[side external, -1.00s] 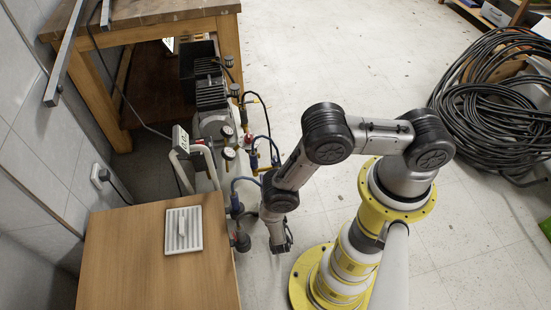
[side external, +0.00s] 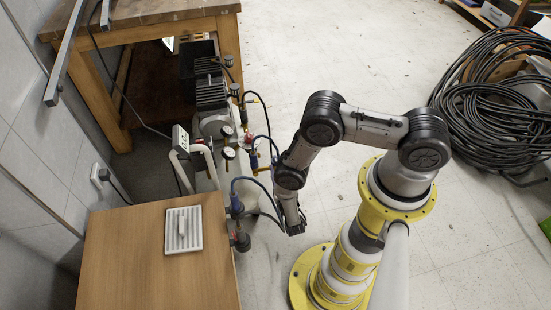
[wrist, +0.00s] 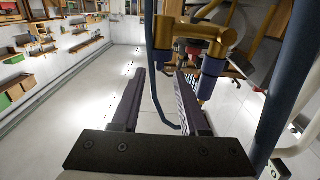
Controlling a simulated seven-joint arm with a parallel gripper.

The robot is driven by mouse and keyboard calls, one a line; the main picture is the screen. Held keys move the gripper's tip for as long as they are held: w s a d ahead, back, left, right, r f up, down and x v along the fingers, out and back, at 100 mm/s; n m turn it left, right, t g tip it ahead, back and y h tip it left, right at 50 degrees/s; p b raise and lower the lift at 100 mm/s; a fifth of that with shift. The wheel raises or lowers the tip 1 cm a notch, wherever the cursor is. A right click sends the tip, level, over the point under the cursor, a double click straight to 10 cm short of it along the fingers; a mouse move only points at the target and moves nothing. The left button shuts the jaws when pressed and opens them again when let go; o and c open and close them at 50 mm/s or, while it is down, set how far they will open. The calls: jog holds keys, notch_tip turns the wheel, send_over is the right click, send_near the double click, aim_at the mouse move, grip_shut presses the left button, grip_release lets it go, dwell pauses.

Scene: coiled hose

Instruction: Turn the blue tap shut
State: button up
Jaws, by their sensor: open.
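In the wrist view a brass fitting (wrist: 195,32) carries blue collars, one of them (wrist: 212,80) low on its right. I cannot tell which blue part is the tap's handle. In the side view blue parts of the fittings show by the compressor (side external: 254,161) and at the wooden box's edge (side external: 236,206). My gripper (wrist: 160,80) is open, its two fingers apart; the brass fitting lies beyond and above the right fingertip. A dark blue hose (wrist: 150,28) runs down in the gap between the fingertips as seen. In the side view my gripper (side external: 297,226) hangs right of the fittings, apart from them.
A wooden box (side external: 150,270) with a white vent plate (side external: 183,229) stands at the lower left. A workbench (side external: 150,12) is behind, with the compressor (side external: 212,92) beside it. A black coiled hose (side external: 480,110) lies at the right. Bare floor is open in the middle.

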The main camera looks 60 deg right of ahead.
aim_at(276, 158)
jog(key=shift+x, duration=2.9)
grip_shut()
